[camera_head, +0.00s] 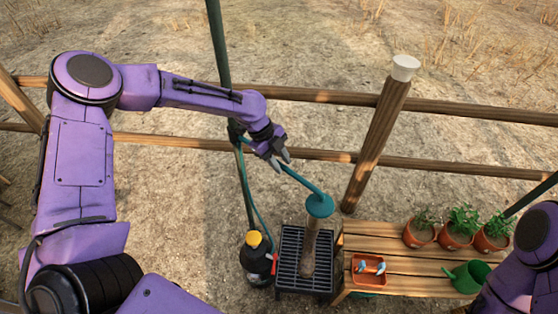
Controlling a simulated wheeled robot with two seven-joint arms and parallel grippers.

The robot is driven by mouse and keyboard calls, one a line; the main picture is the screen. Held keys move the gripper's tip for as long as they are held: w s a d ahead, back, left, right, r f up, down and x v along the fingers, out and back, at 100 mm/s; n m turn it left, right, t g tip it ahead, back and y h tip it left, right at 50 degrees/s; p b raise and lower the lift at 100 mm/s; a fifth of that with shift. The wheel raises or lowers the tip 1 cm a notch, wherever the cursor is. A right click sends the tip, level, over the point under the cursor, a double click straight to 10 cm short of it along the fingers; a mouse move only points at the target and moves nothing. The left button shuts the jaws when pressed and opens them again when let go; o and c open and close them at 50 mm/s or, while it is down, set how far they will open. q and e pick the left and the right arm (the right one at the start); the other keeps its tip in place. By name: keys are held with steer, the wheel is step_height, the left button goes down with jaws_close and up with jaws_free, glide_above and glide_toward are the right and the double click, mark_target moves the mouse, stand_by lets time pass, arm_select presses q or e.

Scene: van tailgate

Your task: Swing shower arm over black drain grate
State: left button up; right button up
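The teal shower arm (300,181) reaches right from the green upright pole (219,55) and ends in a round teal shower head (320,206). The black drain grate (290,262) stands low at the bottom centre, and the head appears above its upper right part in the picture. My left gripper (282,164) is at the shower arm, between pole and head, with a fingertip on each side of it. I cannot tell whether the fingers touch it. My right gripper is out of view; only part of my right arm shows at lower right.
A black canister with a yellow cap (254,240) stands left of the grate. A wooden bench (412,257) on the right holds potted plants (458,227), an orange tray (362,278) and a green watering can (467,276). A wooden fence (330,96) runs behind.

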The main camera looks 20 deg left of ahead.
arm_select(q)
steer(key=shift+o, duration=0.2)
steer(key=shift+r, duration=0.1)
steer(key=b+v, duration=0.1)
steer(key=v, duration=0.9)
steer(key=shift+s+a+r, duration=0.1)
steer(key=shift+a+r, duration=0.05)
